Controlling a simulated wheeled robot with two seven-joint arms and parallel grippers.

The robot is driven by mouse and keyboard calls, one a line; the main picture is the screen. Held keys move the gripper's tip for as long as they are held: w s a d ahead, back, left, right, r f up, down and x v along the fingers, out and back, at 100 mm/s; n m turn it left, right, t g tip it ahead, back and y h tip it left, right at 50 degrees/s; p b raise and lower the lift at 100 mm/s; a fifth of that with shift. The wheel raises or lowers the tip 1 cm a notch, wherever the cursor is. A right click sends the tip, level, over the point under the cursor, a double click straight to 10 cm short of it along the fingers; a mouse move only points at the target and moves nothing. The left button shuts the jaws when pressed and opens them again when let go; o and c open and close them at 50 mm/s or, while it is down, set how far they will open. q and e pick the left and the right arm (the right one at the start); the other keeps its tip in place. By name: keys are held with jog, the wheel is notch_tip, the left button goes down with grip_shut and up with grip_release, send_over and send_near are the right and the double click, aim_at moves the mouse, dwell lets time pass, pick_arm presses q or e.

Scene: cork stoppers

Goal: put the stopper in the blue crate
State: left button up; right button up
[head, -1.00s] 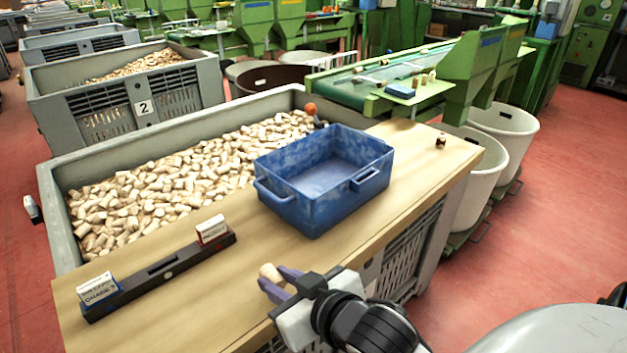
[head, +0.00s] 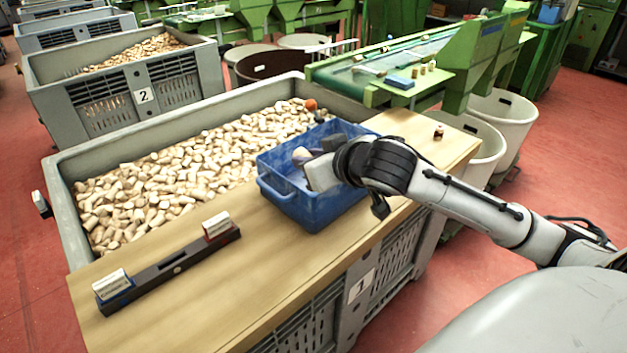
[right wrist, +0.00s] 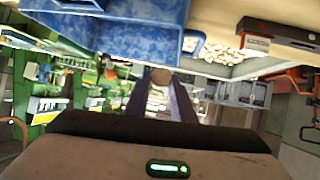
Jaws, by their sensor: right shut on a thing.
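The blue crate (head: 288,203) stands on the wooden board, and its front is partly covered by my right arm. My right gripper (head: 303,158) is shut on a pale cork stopper (head: 300,152), which shows in front of the crate's opening in the head view. I cannot tell how high above the crate floor it is. In the right wrist view the stopper (right wrist: 160,76) sits between the two purple fingertips, and part of the blue crate (right wrist: 110,30) fills the top. My left gripper is not in view.
A large grey bin of loose corks (head: 170,185) lies behind the board (head: 300,262). A dark rail (head: 165,268) with two small boxes lies at the board's left. A small brown object (head: 438,131) stands at the far right end. The board's front middle is clear.

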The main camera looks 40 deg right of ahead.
notch_tip(320, 180, down, 5)
jog(key=shift+r, duration=0.1)
dwell(0.3)
jog(key=shift+b, duration=0.3)
